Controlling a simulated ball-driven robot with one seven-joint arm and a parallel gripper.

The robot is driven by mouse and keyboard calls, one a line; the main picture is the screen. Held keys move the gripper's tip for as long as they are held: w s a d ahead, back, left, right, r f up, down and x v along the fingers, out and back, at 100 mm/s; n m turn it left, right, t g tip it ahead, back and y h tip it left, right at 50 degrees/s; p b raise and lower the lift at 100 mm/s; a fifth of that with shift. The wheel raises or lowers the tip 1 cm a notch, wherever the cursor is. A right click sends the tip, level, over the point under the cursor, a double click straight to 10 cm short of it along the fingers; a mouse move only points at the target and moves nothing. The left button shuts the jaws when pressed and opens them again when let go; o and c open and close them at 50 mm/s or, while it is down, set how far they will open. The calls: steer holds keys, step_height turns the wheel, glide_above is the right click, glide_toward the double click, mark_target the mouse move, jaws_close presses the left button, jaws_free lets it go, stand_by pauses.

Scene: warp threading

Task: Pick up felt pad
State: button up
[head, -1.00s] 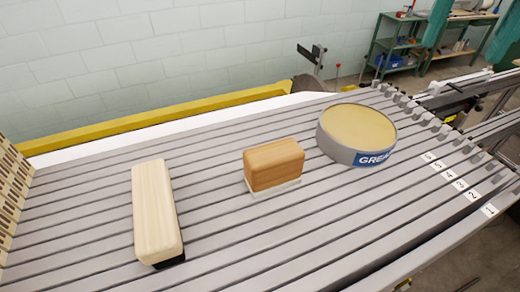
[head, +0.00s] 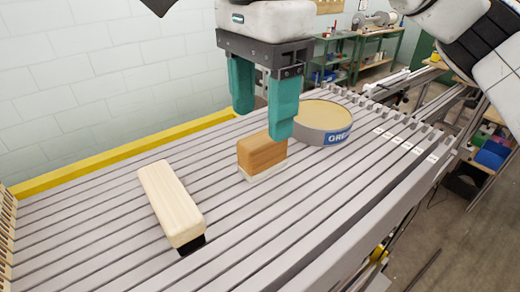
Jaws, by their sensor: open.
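The felt pad (head: 260,154) is a small brown wooden block with a pale layer underneath, resting on the grey slatted surface near the middle of the head view. My gripper (head: 262,122) is above it with its two teal fingers pointing down, open and empty. The right finger covers the upper right corner of the block in the picture. The left finger's tip is near the block's top, behind or above it. I cannot tell how far the tips are above the block, or whether they touch it.
A longer pale wooden block with a dark underside (head: 170,203) lies to the left. A round tin (head: 325,121) with a blue label stands just behind and right of the pad. A yellow rail (head: 90,168) runs along the far edge. Slats in front are clear.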

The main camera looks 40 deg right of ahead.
mark_target(263, 137)
steer(key=shift+s+a+f+p, duration=0.15)
steer(key=shift+f+p, duration=0.15)
steer(key=shift+f, duration=0.7)
steer(key=shift+s+d+f+p, duration=0.1)
steer(key=shift+f+p, duration=0.15)
steer(key=shift+f, duration=0.75)
steer(key=shift+s+a+f+p, duration=0.15)
steer(key=shift+f+p, duration=0.15)
steer(key=shift+f, duration=0.7)
steer(key=c, duration=1.1)
